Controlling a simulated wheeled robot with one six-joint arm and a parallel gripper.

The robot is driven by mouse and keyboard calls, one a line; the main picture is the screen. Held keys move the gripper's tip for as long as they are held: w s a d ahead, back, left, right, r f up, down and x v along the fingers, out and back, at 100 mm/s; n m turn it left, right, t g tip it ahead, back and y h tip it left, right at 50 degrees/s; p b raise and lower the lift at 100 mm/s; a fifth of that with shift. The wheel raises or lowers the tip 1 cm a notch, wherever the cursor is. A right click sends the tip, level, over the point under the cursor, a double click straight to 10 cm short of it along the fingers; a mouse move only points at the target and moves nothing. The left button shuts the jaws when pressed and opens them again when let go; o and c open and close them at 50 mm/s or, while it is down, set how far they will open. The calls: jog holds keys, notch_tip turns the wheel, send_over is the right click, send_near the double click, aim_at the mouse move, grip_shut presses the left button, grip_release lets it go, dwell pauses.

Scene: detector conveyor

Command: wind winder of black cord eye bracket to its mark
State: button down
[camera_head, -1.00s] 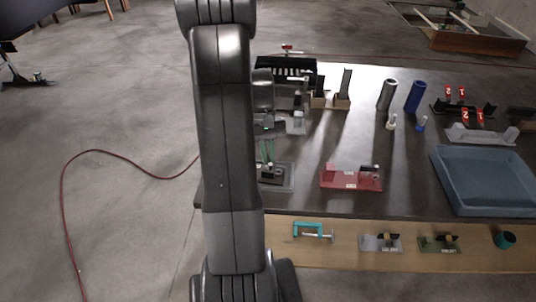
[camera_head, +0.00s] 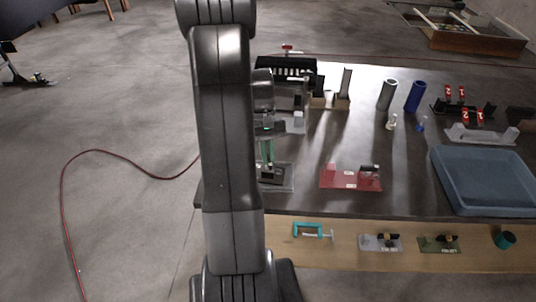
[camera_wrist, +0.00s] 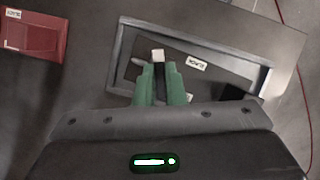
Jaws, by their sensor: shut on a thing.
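In the wrist view, my gripper (camera_wrist: 160,84) has green fingers shut on a narrow dark piece with a pale square tip (camera_wrist: 158,55), which looks like the winder. The fingers hide most of it. They are over the grey-framed bracket (camera_wrist: 122,48), whose dark plate bears a small white label (camera_wrist: 197,65) that seems to read BLACK. In the head view, my gripper (camera_head: 266,150) points down at this bracket (camera_head: 290,182) near the table's left front. My arm hides its left part. I cannot make out the mark or the cord.
A red bracket base (camera_head: 345,180) stands close to the right. Beyond it is a blue-grey tray (camera_head: 485,210). A wooden strip along the front holds a teal clamp (camera_head: 312,229) and small fixtures. Grey (camera_head: 387,95) and blue (camera_head: 414,97) cylinders stand behind.

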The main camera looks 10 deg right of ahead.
jog(key=c, duration=1.5)
grip_release()
jog(key=v, duration=1.3)
jog(key=shift+r+b, duration=0.3)
jog(key=shift+r, duration=0.1)
jog(key=x, duration=1.4)
jog(key=shift+w+p, duration=0.15)
jog(key=shift+p, duration=0.15)
